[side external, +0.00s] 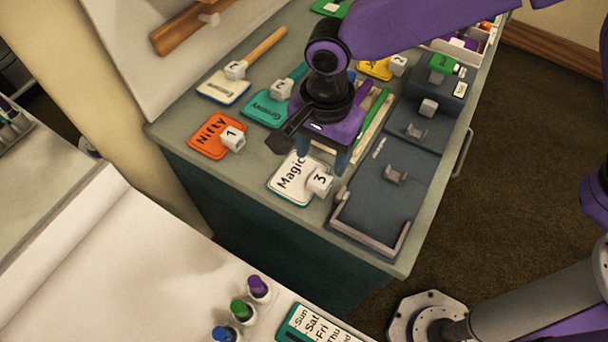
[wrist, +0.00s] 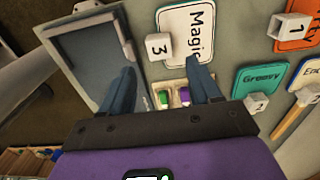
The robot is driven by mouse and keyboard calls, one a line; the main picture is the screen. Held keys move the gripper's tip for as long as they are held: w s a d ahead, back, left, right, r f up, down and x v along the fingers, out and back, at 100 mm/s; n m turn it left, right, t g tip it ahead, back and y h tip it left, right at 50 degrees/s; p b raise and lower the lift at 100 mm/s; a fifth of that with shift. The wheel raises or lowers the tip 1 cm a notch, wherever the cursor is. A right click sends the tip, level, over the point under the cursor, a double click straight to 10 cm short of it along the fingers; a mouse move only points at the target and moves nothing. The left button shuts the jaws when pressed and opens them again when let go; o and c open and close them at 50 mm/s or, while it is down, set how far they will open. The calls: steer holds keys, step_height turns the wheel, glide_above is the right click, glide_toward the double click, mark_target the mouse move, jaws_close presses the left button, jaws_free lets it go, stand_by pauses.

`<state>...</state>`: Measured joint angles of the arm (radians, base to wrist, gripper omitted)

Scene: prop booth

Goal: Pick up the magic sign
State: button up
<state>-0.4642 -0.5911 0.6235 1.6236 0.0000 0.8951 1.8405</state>
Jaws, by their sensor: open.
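The magic sign is a white card with black "Magic" lettering (side external: 290,177), lying on the grey-green counter with a white block marked 3 (side external: 319,181) on its lower right part. In the wrist view the magic sign (wrist: 186,25) is at the top centre, with its 3 block (wrist: 158,46) at its lower left. My gripper (side external: 327,160) is above the counter, just behind the sign in the side view. In the wrist view my gripper (wrist: 165,78) has its blue fingers spread apart with nothing between them, and the sign lies beyond the fingertips. The sign's handle is hard to make out.
An orange Nifty sign (side external: 212,136) and a teal Groovy sign (side external: 264,108) lie left of and behind the magic sign. A dark grey tray (side external: 375,208) with a raised rim is to its right. Green and purple markers (wrist: 163,99) lie in a holder between the fingers' view.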

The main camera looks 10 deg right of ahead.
mark_target(319, 179)
steer(key=shift+a+f, duration=0.15)
steer(key=shift+f, duration=3.45)
steer(key=c, duration=1)
